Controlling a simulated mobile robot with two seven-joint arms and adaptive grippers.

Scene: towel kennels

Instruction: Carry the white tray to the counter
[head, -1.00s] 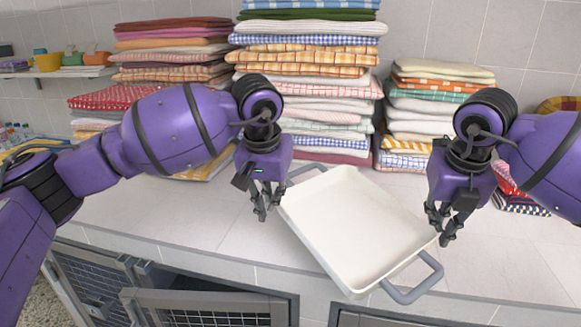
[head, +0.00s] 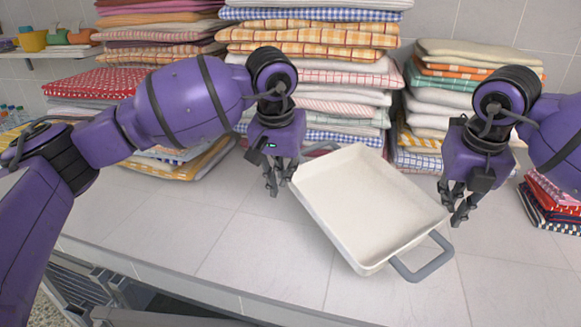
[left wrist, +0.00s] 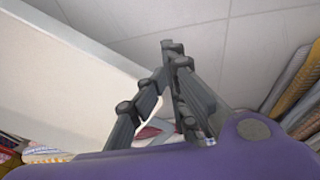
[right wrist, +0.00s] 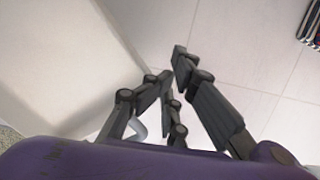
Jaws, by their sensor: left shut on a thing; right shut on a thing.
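The white tray (head: 365,205) is a shallow rectangular pan with grey handles. One handle (head: 425,260) shows at its near right end; the far handle is mostly hidden. The tray sits turned at an angle over the tiled counter (head: 255,250); I cannot tell whether it touches it. My left gripper (head: 278,186) is shut on the tray's left side. My right gripper (head: 456,207) is shut on its right side. The tray's pale wall also fills the left of the left wrist view (left wrist: 60,75) and the right wrist view (right wrist: 60,70).
Tall stacks of folded towels (head: 315,55) stand along the wall behind the tray, with another stack (head: 470,75) to the right. A small striped pile (head: 553,200) lies at the far right. The counter's front is clear. Wire-fronted kennels (head: 75,285) are below.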

